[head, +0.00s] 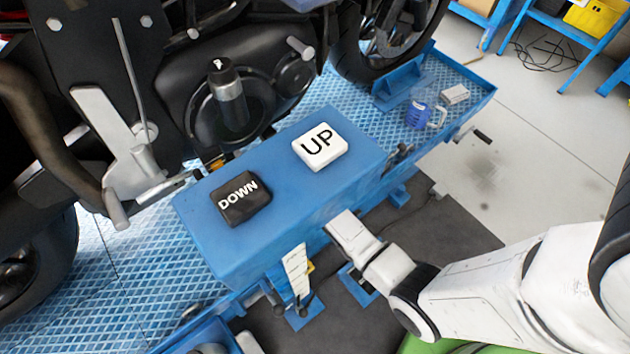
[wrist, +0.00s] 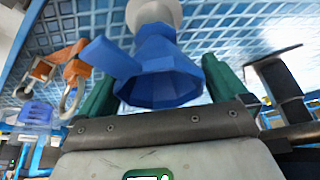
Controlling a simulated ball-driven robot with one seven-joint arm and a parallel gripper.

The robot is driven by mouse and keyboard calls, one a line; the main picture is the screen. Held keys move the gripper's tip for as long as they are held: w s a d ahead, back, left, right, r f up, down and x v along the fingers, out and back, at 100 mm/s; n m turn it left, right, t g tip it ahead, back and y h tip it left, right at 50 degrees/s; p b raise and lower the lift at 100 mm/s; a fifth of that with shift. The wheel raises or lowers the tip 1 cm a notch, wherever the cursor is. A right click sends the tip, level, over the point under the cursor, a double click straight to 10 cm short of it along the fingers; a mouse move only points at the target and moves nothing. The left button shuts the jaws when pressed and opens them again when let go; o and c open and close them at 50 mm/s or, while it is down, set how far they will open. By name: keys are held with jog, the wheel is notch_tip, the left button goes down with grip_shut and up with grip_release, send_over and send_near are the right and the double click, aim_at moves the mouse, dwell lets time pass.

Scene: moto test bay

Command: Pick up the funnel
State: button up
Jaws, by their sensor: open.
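The blue funnel (wrist: 160,75) is in the middle of the wrist view, its wide mouth facing the camera and a flat blue tab sticking out to the left. My gripper (wrist: 159,82) is open, with one green finger on each side of the funnel. Gaps show between the fingers and the funnel's rim, though depth is hard to judge. A pale round shape is behind the funnel's far end. In the head view my white arm reaches in from the right to beside the blue control box. The fingers are hidden there, and I cannot make out the funnel.
The blue control box (head: 283,222) carries a white UP button (head: 319,147) and a black DOWN button (head: 241,198). A blue jug (head: 418,114) and small white box (head: 455,94) sit on the lift's right end. Orange-and-metal clips (wrist: 72,82) are close left of the fingers.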

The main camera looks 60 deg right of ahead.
jog(key=shift+w+d+f, duration=0.2)
jog(key=shift+f, duration=0.4)
jog(key=shift+c, duration=0.4)
jog(key=c, duration=0.7)
notch_tip(320, 180, up, 15)
jog(key=p, duration=0.6)
jog(key=shift+p, duration=0.3)
jog(key=shift+w+r, duration=0.1)
